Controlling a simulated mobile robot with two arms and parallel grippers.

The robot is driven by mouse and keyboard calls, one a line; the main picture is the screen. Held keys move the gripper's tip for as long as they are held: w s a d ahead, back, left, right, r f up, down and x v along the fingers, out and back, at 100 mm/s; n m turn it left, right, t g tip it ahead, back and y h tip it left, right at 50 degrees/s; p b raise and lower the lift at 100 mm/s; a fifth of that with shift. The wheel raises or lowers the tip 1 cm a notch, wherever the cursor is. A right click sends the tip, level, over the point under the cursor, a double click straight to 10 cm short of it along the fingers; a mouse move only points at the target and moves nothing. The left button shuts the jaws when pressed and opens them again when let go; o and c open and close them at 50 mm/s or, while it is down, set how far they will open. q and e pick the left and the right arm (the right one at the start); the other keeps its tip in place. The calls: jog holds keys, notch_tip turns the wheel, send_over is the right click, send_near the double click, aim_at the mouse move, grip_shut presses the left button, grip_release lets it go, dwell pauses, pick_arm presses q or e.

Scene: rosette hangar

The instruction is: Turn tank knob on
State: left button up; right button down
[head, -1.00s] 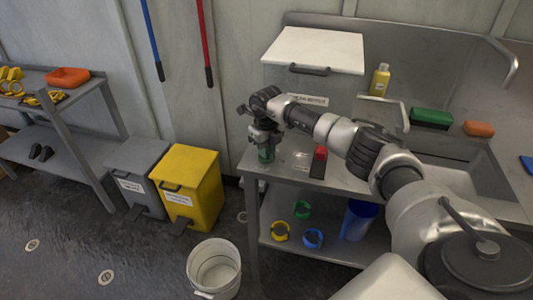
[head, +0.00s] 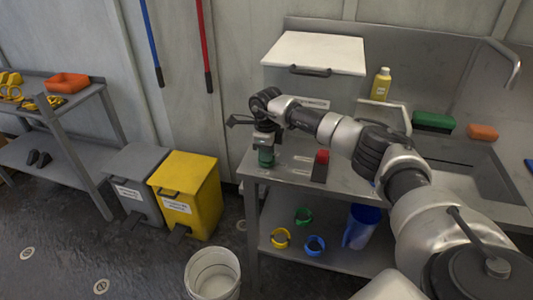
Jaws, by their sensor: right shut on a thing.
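My right gripper (head: 265,142) points down at the front left corner of the steel counter. It is shut on a small green thing (head: 266,158), whose lower part shows below the fingers. I cannot tell whether this is the tank knob, as the fingers hide its top. A dark block with a red top (head: 321,157) stands just to its right, apart from the gripper. A grey tank-like box with a white lid (head: 315,53) and a dark handle stands behind, partly hidden by my right arm. My left gripper is not in view.
A yellow bottle (head: 381,84), a green brush (head: 433,121) and an orange sponge (head: 483,131) are at the back near the sink (head: 455,180). Coloured rings and a blue bucket (head: 361,226) are on the lower shelf. Yellow (head: 187,190) and grey bins stand left.

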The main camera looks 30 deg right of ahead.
jog(key=shift+r, duration=0.1)
jog(key=c, duration=1.1)
grip_release()
notch_tip(320, 180, up, 11)
jog(key=shift+f+b, duration=0.15)
jog(key=shift+b, duration=0.4)
